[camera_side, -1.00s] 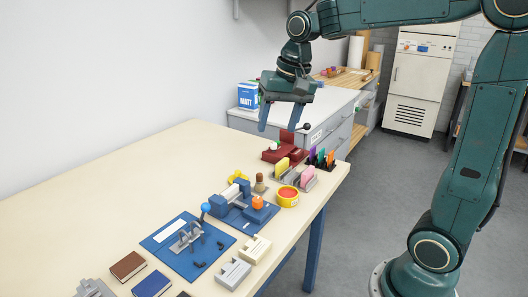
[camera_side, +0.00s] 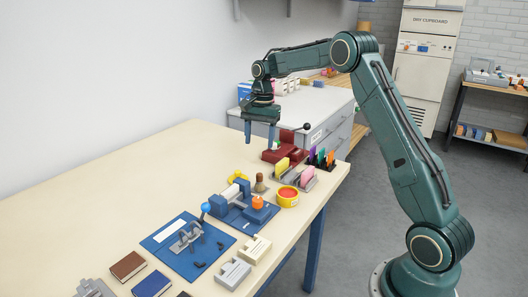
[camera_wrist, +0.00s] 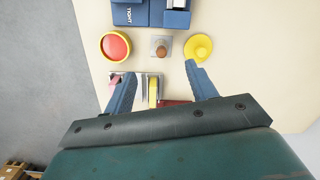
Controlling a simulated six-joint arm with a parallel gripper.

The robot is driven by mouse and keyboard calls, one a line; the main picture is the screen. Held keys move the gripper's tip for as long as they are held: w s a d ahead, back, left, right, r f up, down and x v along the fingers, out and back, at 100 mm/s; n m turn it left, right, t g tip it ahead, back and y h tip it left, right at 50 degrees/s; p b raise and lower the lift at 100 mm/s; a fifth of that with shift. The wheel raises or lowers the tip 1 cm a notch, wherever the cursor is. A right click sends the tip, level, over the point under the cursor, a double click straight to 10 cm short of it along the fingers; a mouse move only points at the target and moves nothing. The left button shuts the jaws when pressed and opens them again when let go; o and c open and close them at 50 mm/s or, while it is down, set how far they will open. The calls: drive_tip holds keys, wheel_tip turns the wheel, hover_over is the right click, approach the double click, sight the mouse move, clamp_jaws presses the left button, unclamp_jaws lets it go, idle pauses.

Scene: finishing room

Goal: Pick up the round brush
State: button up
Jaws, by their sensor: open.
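A small upright thing with a rounded brown wooden top (camera_side: 260,182) stands on the cream table between the yellow-rimmed tin and a yellow piece; it looks like the round brush. In the wrist view its brown top (camera_wrist: 162,50) shows over a grey square base, just beyond the gap between my fingers. Its lower part is hard to make out. My gripper (camera_side: 259,139) hangs fingers down, high above the table's far part. In the wrist view my gripper (camera_wrist: 158,74) is open, with nothing held between its blue fingers.
Close around the brown-topped thing are a yellow tin with red contents (camera_side: 287,196), a yellow round piece (camera_wrist: 199,47) and a blue machine (camera_side: 240,205). A red press with a lever (camera_side: 284,149) and card racks (camera_side: 296,173) stand behind. The table's left side is clear.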

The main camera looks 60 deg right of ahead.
sight(260, 181)
drive_tip(key=d+f, duration=0.1)
drive_tip(key=w+d+f+m, duration=0.1)
drive_tip(key=shift+f, duration=0.3)
drive_tip(key=shift+f, duration=0.1)
drive_tip(key=shift+s+a+f, duration=0.1)
drive_tip(key=shift+a+f, duration=0.1)
drive_tip(key=shift+f, duration=1.2)
drive_tip(key=shift+a+f, duration=0.15)
drive_tip(key=shift+f, duration=1.25)
drive_tip(key=shift+s+a+f, duration=0.1)
drive_tip(key=shift+a+f, duration=0.1)
drive_tip(key=shift+f, duration=1.2)
drive_tip(key=shift+a+f, duration=0.2)
drive_tip(key=shift+f, duration=2.4)
drive_tip(key=c, duration=1.1)
drive_tip(key=shift+o, duration=0.2)
